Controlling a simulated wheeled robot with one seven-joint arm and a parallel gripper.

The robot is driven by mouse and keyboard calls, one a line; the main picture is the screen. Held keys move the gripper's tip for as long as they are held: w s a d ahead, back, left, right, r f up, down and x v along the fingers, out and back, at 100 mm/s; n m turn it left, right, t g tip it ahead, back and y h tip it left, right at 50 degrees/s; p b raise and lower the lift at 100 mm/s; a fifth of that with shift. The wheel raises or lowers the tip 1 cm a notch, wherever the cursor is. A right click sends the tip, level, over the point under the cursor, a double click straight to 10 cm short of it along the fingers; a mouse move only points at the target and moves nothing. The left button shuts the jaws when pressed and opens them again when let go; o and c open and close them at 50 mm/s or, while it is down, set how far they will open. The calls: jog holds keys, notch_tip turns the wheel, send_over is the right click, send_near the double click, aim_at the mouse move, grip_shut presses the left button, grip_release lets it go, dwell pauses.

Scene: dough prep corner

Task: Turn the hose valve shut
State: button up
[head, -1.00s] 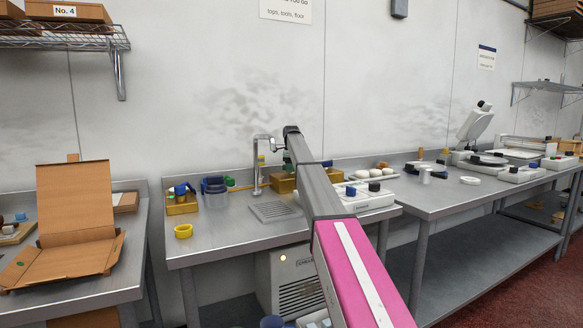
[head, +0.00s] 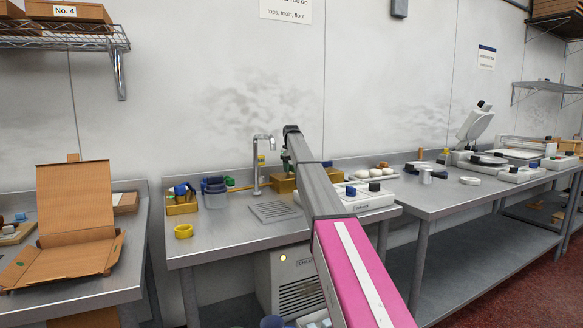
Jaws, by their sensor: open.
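My arm reaches from the lower right up over the sink bench, and its dark far joint stands in front of the wall. My gripper is hidden behind my own arm, so its fingers do not show. A metal tap (head: 257,165) stands on the steel bench (head: 215,240), just left of my arm's far end. A small dark green part shows beside the arm, right of the tap; I cannot tell what it is. I cannot make out the hose valve; my arm covers part of that area.
A brass-coloured bin (head: 182,208), a clear tub (head: 215,198) and a yellow ring (head: 183,231) stand left of the drain grate (head: 274,211). A white device (head: 368,197) is right of the arm. An open cardboard box (head: 75,215) sits on the left table.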

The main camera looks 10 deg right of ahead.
aim_at(291, 165)
notch_tip(291, 165, up, 6)
jog(key=shift+r, duration=0.4)
